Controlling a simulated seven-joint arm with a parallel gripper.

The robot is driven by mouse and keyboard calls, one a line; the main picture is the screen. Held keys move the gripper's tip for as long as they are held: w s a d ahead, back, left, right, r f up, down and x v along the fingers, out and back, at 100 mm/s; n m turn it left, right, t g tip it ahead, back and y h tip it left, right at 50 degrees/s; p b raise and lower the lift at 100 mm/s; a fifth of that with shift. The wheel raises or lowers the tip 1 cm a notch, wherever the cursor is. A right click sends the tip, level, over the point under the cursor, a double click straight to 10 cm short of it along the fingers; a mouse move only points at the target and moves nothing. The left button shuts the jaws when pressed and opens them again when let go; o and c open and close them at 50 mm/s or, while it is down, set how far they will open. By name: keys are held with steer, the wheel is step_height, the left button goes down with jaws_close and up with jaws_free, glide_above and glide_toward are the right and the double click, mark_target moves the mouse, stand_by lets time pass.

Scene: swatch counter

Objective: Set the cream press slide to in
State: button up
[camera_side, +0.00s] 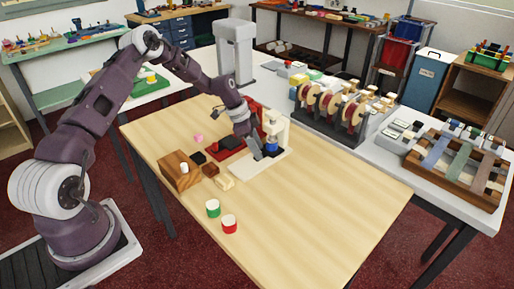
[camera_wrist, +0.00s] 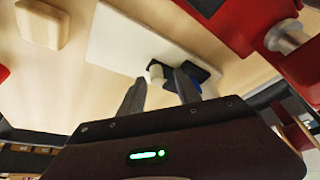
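The cream press (camera_side: 276,128) stands upright on its pale base plate (camera_side: 274,166), near the far side of the wooden table, with a blue part low on it. In the wrist view its base plate (camera_wrist: 118,45) carries a dark slide (camera_wrist: 174,70) with a small cream knob (camera_wrist: 155,71). My gripper (camera_side: 258,155) is low over the base plate, in front of the press. In the wrist view my gripper (camera_wrist: 160,80) has its fingers apart, with the knob showing between the tips. I cannot tell whether either finger touches it. The blue part (camera_wrist: 196,84) is partly hidden behind one finger.
A red press (camera_side: 228,146) stands close beside the cream one. A wooden block (camera_side: 174,174), small blocks (camera_side: 224,183), a green-and-white cup (camera_side: 213,208) and a red-and-white cup (camera_side: 229,224) are nearer the front. The table's right front is clear.

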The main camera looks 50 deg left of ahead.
steer(key=v, duration=0.7)
steer(key=s+d+r+n+y, duration=0.1)
steer(key=s+d+r+y, duration=0.1)
steer(key=s+d+r, duration=0.55)
steer(key=s+d+r+n+y, duration=0.1)
steer(key=s+d+r+n, duration=0.3)
steer(key=r, duration=0.7)
steer(key=s+d+r+n+t, duration=0.1)
steer(key=s+d+r+n, duration=0.1)
steer(key=s, duration=1)
steer(key=s+d+r+n+t, duration=0.1)
steer(key=s+d+r+n, duration=0.1)
steer(key=s, duration=1)
steer(key=shift+d+r, duration=0.25)
steer(key=shift+r, duration=0.1)
